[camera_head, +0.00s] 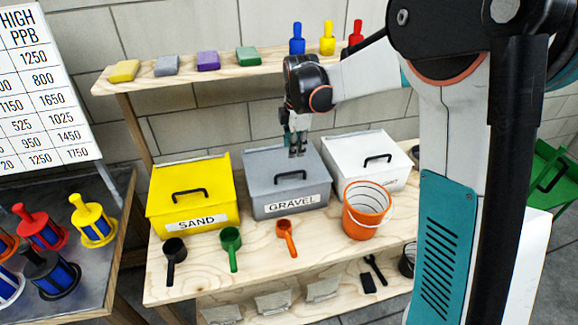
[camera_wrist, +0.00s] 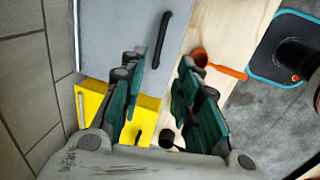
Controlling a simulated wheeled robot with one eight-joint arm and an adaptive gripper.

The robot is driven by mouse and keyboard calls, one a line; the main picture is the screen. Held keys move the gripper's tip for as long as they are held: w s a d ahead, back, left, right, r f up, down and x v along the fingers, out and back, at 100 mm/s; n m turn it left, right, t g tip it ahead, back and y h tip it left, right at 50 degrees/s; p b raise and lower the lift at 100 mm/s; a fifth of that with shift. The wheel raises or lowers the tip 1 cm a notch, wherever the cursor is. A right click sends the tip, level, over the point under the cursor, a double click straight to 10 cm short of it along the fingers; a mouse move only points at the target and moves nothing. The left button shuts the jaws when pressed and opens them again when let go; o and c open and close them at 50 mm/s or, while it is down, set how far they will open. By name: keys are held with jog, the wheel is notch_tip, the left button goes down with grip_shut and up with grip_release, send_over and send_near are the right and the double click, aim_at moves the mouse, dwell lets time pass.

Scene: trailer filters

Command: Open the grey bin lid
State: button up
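The grey bin (camera_head: 293,206), labelled GRAVEL, stands on the wooden bench between the yellow and white bins. Its lid (camera_head: 262,163) looks closed, with a black handle (camera_head: 287,180) across it. In the wrist view the lid (camera_wrist: 112,32) fills the upper left, and the handle (camera_wrist: 160,40) runs lengthwise beyond my fingertips. My gripper (camera_head: 298,150) points down over the back part of the lid, behind the handle. Its fingers (camera_wrist: 162,68) are apart with nothing between them. The gap between fingertips and lid is hard to judge.
The yellow SAND bin (camera_head: 193,200) and white bin (camera_head: 366,162) flank the grey one closely. An orange bucket (camera_head: 365,215) and orange scoop (camera_head: 286,238) stand in front. A shelf (camera_head: 225,71) with sponges and bottles runs behind, above the bins.

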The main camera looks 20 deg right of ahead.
aim_at(292, 173)
jog(key=f+b, duration=0.1)
jog(key=f, duration=0.2)
jog(key=w+f+b, duration=0.1)
jog(key=f, duration=0.3)
jog(key=w+f+b, duration=0.1)
jog(key=f, duration=0.3)
jog(key=shift+w+f, duration=0.15)
jog(key=shift+f, duration=0.05)
grip_shut()
jog(key=shift+r, duration=0.1)
